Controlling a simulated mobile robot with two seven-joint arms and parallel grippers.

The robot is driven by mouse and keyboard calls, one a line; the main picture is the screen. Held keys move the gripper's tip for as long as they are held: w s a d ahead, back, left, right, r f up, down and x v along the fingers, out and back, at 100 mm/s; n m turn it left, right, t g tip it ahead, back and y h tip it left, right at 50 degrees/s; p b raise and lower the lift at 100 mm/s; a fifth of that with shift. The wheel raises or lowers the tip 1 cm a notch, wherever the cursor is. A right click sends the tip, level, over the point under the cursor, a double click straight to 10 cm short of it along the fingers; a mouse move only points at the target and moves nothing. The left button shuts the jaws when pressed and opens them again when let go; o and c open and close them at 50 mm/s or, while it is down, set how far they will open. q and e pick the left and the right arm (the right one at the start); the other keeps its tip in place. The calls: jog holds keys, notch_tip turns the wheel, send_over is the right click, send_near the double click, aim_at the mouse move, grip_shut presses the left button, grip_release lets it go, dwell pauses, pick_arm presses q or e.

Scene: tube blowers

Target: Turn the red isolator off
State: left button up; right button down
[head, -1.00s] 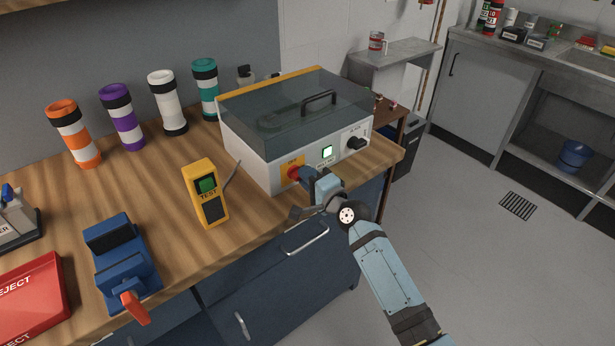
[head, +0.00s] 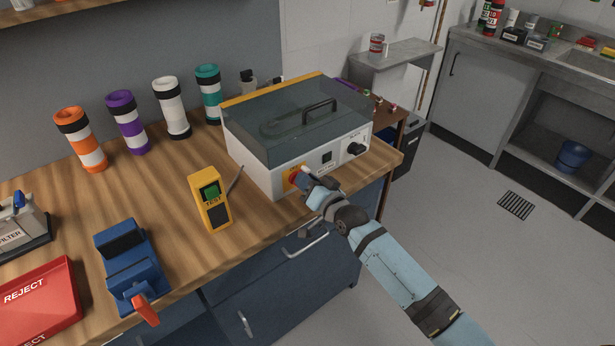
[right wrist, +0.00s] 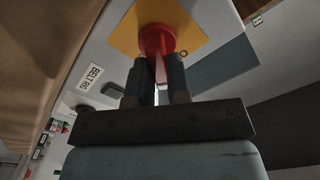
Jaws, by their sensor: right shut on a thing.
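The red isolator (right wrist: 157,40) is a round red knob on a yellow plate (right wrist: 185,18) on the front of the white machine (head: 263,180). In the head view it is mostly hidden behind my right gripper, with a bit of red and the yellow plate (head: 288,181) showing. My right gripper (head: 306,176) is at the isolator; in the right wrist view its two fingers (right wrist: 157,75) are shut on the knob's red handle. The small screen (head: 327,157) on the machine's front is dark. My left gripper is not in view.
A yellow tester (head: 210,200) stands on the wooden bench left of the machine. A blue clamp-like device (head: 127,262) with an orange handle and a red reject tray (head: 35,300) lie further left. Several striped tubes (head: 127,122) stand at the back. Open floor lies to the right.

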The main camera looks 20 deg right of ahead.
jog(key=n, duration=0.1)
jog(key=n+p, duration=0.1)
jog(key=n, duration=0.1)
jog(key=shift+a+r, duration=0.15)
jog(key=shift+r, duration=0.05)
jog(key=n+p, duration=0.1)
jog(key=n, duration=0.1)
jog(key=shift+s+a+n+p, duration=0.1)
jog(key=shift+a+n+p, duration=0.05)
jog(key=shift+n+p, duration=0.2)
jog(key=shift+a+n, duration=0.1)
jog(key=shift+n, duration=0.65)
jog(key=c, duration=1.1)
grip_release()
jog(key=v, duration=1.4)
